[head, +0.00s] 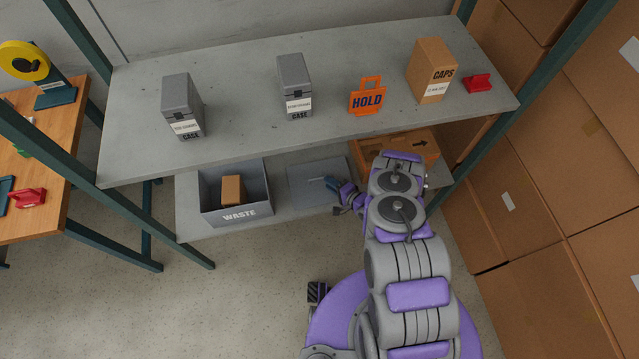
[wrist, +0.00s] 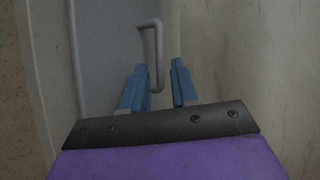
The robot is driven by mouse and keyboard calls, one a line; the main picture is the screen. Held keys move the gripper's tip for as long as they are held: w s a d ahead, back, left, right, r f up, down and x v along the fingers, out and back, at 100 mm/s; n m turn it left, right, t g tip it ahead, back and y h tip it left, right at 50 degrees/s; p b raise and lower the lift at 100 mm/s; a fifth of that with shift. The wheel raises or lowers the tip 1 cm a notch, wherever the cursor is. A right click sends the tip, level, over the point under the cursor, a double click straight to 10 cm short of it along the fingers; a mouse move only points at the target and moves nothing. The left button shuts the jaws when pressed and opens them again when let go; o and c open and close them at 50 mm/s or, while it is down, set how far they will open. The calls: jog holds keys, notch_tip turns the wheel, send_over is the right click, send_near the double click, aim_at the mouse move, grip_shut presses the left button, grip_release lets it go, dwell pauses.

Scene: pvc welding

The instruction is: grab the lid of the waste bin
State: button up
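The waste bin (head: 237,212) is an open grey box labelled WASTE on the lower shelf, with a brown box (head: 233,189) inside. Its lid (head: 306,186) is a flat grey panel lying on the shelf to the right of the bin. In the wrist view the lid (wrist: 105,45) has a pale bar handle (wrist: 151,24). My gripper (wrist: 158,66) is open, its blue fingers apart on either side of the handle's near end. Whether they touch it I cannot tell. In the head view my gripper (head: 328,182) is over the lid's right part.
The upper shelf (head: 235,90) overhangs the back of the lower one and carries two grey cases, an orange HOLD sign (head: 367,97) and a CAPS box (head: 432,70). Stacked cartons (head: 540,200) line the right side.

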aim_at(322, 184)
jog(key=shift+w+a+f+b, duration=0.1)
jog(key=shift+w+f+b, duration=0.25)
jog(key=shift+w, duration=0.1)
jog(key=a, duration=0.1)
jog(key=w+a, duration=0.1)
jog(key=w+a+f+b, duration=0.1)
jog(key=shift+a, duration=0.55)
jog(key=shift+d+r, duration=0.15)
jog(key=shift+d, duration=0.9)
grip_shut()
jog(key=shift+s+a+f, duration=0.1)
jog(key=shift+a+f, duration=0.1)
jog(key=shift+a, duration=0.6)
jog(key=shift+d, duration=0.1)
